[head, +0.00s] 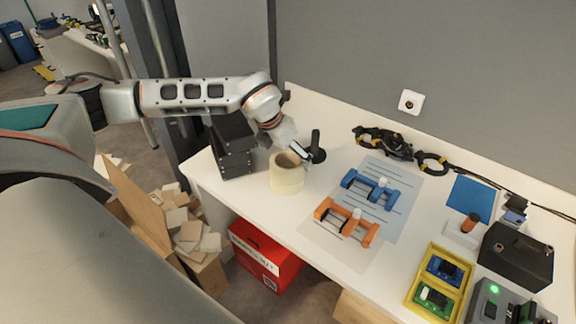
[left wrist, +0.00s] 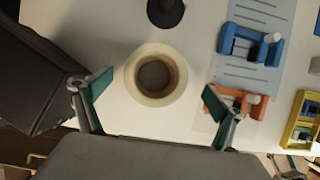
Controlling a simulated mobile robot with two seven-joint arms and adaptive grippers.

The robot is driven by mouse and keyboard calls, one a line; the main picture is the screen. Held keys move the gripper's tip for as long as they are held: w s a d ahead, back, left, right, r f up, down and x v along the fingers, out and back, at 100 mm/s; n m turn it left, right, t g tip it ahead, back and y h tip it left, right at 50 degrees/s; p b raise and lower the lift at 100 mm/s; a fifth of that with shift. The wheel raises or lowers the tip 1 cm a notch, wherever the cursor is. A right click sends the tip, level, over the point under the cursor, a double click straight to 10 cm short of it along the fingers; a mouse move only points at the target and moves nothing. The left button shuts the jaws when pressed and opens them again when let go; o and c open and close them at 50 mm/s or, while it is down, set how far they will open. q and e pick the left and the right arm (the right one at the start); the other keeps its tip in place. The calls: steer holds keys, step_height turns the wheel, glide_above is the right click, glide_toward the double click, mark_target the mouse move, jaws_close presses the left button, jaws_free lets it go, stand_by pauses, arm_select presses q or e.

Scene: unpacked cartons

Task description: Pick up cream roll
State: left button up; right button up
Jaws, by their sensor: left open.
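The cream roll (head: 287,177) stands upright on the white table, with its round hole facing up. It also shows in the left wrist view (left wrist: 155,92), ahead of the fingers and roughly between them. My left gripper (head: 307,152) is above and just behind the roll in the head view. In the left wrist view its two green-padded fingers (left wrist: 160,103) are spread wide with nothing between them in their grip. Whether a finger touches the roll cannot be told.
A black stand (head: 317,148) is close behind the roll, and stacked black boxes (head: 233,145) are to its left. Blue (head: 370,188) and orange (head: 346,222) holders lie on sheets to the right. A red box (head: 262,256) sits below the table's front edge.

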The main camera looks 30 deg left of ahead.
mark_target(288, 162)
arm_select(q)
steer(key=f, duration=0.3)
steer(key=shift+w+a+f, duration=0.25)
steer(key=shift+w+f, duration=0.1)
steer(key=shift+w, duration=0.05)
steer(key=shift+w+f, duration=0.25)
steer(key=shift+f, duration=0.2)
steer(key=c, duration=1.3)
steer(key=shift+r, duration=0.15)
step_height(288, 162, up, 20)
steer(key=shift+f+p, duration=0.1)
steer(key=shift+p, duration=0.2)
